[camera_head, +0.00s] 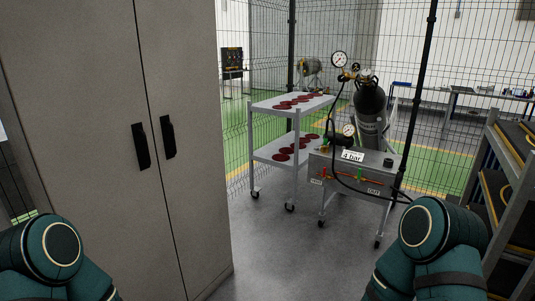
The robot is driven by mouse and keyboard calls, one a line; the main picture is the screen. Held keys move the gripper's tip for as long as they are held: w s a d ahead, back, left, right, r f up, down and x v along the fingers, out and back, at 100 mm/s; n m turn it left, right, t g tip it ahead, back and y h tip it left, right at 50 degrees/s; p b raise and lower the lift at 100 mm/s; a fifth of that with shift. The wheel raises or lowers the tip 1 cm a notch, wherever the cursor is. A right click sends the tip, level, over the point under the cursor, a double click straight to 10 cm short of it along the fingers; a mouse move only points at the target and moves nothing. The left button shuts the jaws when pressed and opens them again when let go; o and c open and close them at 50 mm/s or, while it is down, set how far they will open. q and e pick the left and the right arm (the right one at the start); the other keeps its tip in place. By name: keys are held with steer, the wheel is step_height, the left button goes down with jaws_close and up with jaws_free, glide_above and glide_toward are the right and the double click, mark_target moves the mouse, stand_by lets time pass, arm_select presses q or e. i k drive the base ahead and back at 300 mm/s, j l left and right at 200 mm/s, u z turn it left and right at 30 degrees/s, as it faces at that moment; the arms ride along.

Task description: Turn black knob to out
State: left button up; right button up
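A small black knob (388,162) sits on the right of the top of a grey metal cart (345,187) in the middle distance. I cannot tell which way the knob is turned. The cart carries a "4 bar" label (352,156) and, on its front, red and green fittings (345,176). Small white labels sit at the left (316,182) and right (374,191) of its front; the right one seems to read "OUT". Only my green arm links show at the lower left and lower right. Neither gripper is in view.
A tall grey cabinet (90,120) with black handles fills the left. A white shelf trolley (290,104) with dark red discs stands left of the cart. A black gas cylinder (370,115) with gauges stands behind it. A shelf rack (510,170) is at right. Floor ahead is clear.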

mark_target(341, 78)
steer(key=i+z, duration=0.35)
steer(key=i, duration=0.3)
steer(key=i+j+z, duration=0.3)
steer(key=i, duration=0.35)
steer(key=i+l+z, duration=0.2)
steer(key=i+z, duration=0.15)
steer(key=i, duration=0.3)
steer(key=i+z, duration=0.35)
steer(key=i, duration=0.3)
